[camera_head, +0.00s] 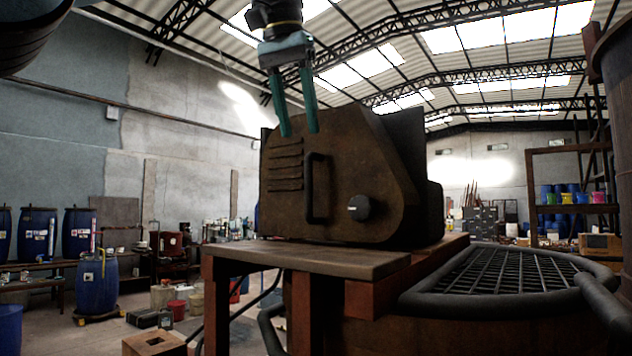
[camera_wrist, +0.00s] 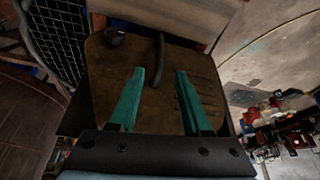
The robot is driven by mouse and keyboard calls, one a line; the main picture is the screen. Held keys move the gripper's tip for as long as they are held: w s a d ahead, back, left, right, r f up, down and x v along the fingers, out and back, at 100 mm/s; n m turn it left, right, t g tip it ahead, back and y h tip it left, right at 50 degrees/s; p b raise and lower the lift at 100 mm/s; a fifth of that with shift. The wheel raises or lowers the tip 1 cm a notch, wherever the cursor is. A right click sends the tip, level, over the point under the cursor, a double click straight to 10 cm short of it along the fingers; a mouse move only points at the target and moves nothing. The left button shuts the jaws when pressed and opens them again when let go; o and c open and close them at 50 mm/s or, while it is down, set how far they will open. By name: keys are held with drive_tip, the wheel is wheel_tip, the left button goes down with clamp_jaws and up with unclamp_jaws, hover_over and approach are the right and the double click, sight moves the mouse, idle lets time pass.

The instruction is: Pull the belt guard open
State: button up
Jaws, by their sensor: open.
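The belt guard (camera_head: 350,160) is a brown, rusty-looking metal cover with louvre slots, standing on a bench. A dark vertical bar handle (camera_head: 317,188) and a round black knob (camera_head: 360,207) are on its front face. The guard looks closed. My gripper (camera_head: 300,132) has teal fingers, open and empty, pointing down near the guard's upper front, above the handle. In the wrist view the guard face (camera_wrist: 125,75) fills the middle, and the handle (camera_wrist: 158,60) shows in line with the gap between the fingertips. I cannot tell the exact distance to it.
The bench top (camera_head: 310,257) is bare in front of the guard. A vat with a black grid cover (camera_head: 515,275) and thick rim is at the right. Blue drums (camera_head: 38,235) stand far left. Boxes and buckets lie on the floor behind the bench.

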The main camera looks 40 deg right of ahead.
sight(306, 169)
drive_tip(key=x, duration=1)
drive_tip(key=shift+d+f, duration=0.15)
drive_tip(key=shift+f, duration=0.15)
clamp_jaws()
idle(1.1)
